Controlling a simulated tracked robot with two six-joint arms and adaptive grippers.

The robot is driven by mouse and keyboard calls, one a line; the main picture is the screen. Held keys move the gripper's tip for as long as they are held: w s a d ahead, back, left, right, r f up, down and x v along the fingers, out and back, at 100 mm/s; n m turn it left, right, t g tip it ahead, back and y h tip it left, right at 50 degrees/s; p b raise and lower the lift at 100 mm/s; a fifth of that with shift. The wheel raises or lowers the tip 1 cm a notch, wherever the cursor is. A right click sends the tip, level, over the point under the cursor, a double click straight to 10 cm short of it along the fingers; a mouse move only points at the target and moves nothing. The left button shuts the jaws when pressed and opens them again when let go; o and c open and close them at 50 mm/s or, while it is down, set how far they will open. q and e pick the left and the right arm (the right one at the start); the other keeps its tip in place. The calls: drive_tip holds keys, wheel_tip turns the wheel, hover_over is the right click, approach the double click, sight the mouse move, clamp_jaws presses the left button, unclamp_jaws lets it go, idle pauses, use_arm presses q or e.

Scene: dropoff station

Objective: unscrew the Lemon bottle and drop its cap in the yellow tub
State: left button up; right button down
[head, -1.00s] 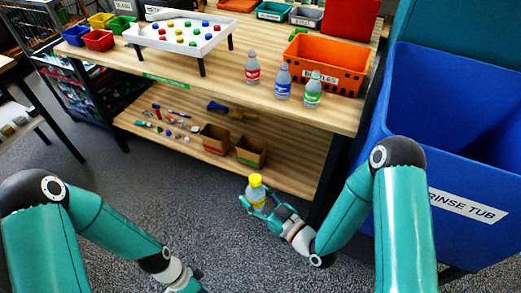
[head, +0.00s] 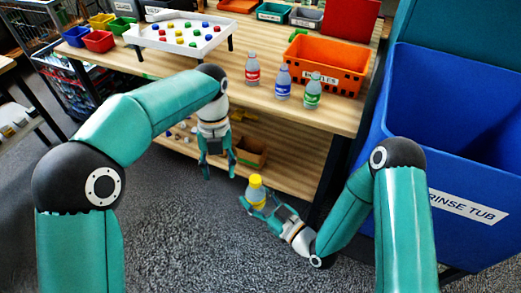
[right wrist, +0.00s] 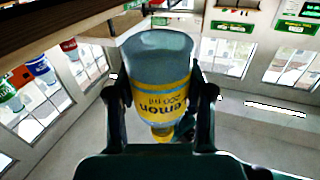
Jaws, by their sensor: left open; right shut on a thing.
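The Lemon bottle (head: 255,194), with its yellow cap (head: 255,180) on top, stands about upright in my right gripper (head: 258,207), in front of the table. In the right wrist view the bottle (right wrist: 160,75) shows its yellow Lemon label upside down, between the two fingers. My left gripper (head: 217,172) is open and empty, pointing down in front of the lower shelf, up and left of the bottle and apart from it. The yellow tub (head: 101,20) is at the table's back left, among blue, red and green tubs.
On the table (head: 200,78) stand a white tray of coloured pieces (head: 182,36), red, blue and green-labelled bottles (head: 283,82) and an orange crate (head: 325,64). A large blue rinse tub (head: 450,150) is at the right. My left arm hides part of the lower shelf.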

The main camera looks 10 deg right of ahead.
sight(261, 185)
use_arm(q)
drive_tip(key=d+r, duration=0.2)
drive_tip(key=d, duration=0.1)
drive_tip(key=s+d+r+m+t, duration=0.1)
drive_tip(key=d+r, duration=0.1)
drive_tip(key=d, duration=0.1)
drive_tip(key=s+d+r+m+t, duration=0.1)
drive_tip(key=d+r, duration=0.2)
drive_tip(key=shift+d, duration=0.2)
drive_tip(key=shift+d+f, duration=0.15)
drive_tip(key=shift+f, duration=0.05)
drive_tip(key=shift+s+f, duration=0.1)
drive_tip(key=shift+f, duration=3.75)
drive_tip(key=shift+d+f, duration=0.1)
drive_tip(key=shift+d, duration=0.05)
clamp_jaws()
